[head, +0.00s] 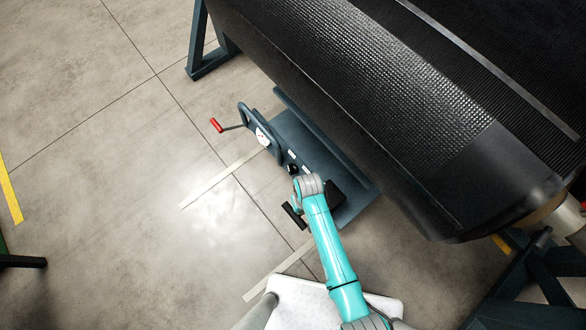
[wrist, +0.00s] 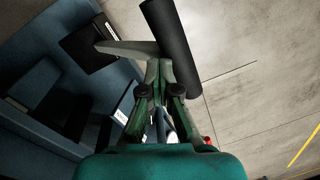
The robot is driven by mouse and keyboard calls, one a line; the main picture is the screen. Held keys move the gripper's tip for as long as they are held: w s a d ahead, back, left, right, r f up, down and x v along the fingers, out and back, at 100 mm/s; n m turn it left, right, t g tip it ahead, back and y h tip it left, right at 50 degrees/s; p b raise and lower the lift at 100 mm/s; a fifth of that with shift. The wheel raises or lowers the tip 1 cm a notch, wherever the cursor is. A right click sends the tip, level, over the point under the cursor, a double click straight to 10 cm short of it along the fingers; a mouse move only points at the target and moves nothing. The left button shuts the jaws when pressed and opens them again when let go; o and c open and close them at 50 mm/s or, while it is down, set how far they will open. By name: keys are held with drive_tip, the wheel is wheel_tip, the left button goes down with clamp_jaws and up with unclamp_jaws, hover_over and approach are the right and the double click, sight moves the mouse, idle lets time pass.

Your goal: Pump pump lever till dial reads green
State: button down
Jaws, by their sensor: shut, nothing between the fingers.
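The pump lever shows in the wrist view as a thick dark bar grip (wrist: 170,40) on a pale grey arm (wrist: 125,48) that reaches from the blue unit. In the head view its black grip (head: 294,215) sticks out at the unit's near side. My gripper (wrist: 160,72) is shut and empty, its fingertips close beside the grip; I cannot tell whether they touch. In the head view my gripper (head: 298,198) is mostly hidden by its own wrist. The dial (head: 263,138) is a small white face with a reddish mark; its reading is too small to tell.
The blue unit (head: 345,208) stands on the floor under a large black belt roll (head: 370,90). A crank with a red handle (head: 216,125) juts out left. A black knob (head: 293,169) sits between dial and my wrist.

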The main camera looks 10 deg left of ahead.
drive_tip(key=w+d+r, duration=0.2)
drive_tip(key=w+r, duration=0.1)
drive_tip(key=shift+d, duration=0.2)
idle(0.7)
idle(0.4)
drive_tip(key=s+d+r+m+t+y, duration=0.1)
drive_tip(key=s+d+r+m+t, duration=0.25)
drive_tip(key=s+d+t, duration=0.65)
drive_tip(key=s+d+r+t, duration=0.2)
drive_tip(key=s+r, duration=0.3)
drive_tip(key=r, duration=0.6)
drive_tip(key=s+d+r+m+t+h, duration=0.1)
drive_tip(key=s+d+r, duration=0.3)
drive_tip(key=r, duration=0.6)
drive_tip(key=s+d+r+m+t, duration=0.1)
drive_tip(key=s+d+r+t, duration=0.2)
drive_tip(key=r, duration=0.8)
drive_tip(key=s, duration=0.2)
drive_tip(key=shift+s+r+h, duration=0.3)
drive_tip(key=shift+s+h, duration=0.1)
